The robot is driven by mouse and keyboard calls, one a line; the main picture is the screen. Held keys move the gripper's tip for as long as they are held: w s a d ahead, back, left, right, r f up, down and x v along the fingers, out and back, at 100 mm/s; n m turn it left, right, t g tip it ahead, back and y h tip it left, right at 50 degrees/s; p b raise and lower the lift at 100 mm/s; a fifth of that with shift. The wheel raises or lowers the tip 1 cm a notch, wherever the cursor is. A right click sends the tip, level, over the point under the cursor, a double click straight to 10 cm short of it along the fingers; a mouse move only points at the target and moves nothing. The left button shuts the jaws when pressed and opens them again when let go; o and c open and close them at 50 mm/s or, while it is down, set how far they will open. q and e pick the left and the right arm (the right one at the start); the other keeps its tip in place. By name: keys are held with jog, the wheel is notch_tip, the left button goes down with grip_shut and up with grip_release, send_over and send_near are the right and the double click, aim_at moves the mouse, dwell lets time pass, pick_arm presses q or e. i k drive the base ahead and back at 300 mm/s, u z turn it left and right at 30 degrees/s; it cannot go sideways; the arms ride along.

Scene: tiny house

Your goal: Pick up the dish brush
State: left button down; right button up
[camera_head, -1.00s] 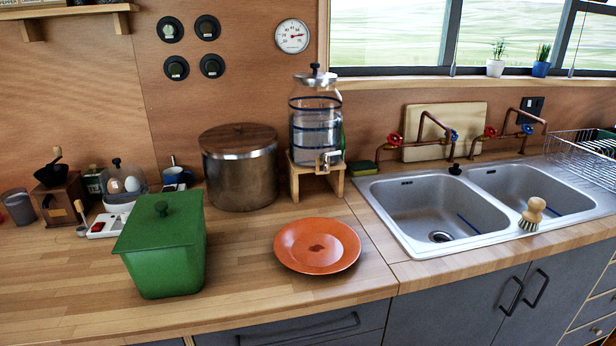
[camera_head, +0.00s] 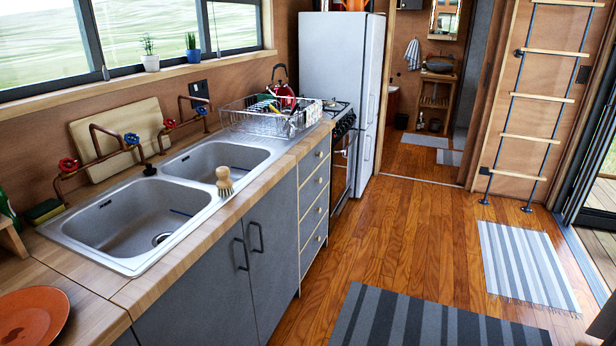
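The dish brush (camera_head: 224,182) has a round wooden knob and pale bristles. It stands bristles down at the front edge of the double steel sink (camera_head: 105,262), near the divider between the two basins. Nothing touches it from above. Neither of my grippers shows in the head view, so their state is hidden.
A wire dish rack (camera_head: 262,122) stands right of the sink, with a red kettle (camera_head: 284,97) behind it. An orange plate (camera_head: 32,318) lies at the lower left. Cabinets (camera_head: 205,290) front the counter. The wooden floor (camera_head: 415,235) is open, with striped rugs (camera_head: 525,265).

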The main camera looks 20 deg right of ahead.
aim_at(225, 184)
jog(key=z, duration=1.35)
jog(key=i, duration=2.2)
jog(key=u, duration=2.55)
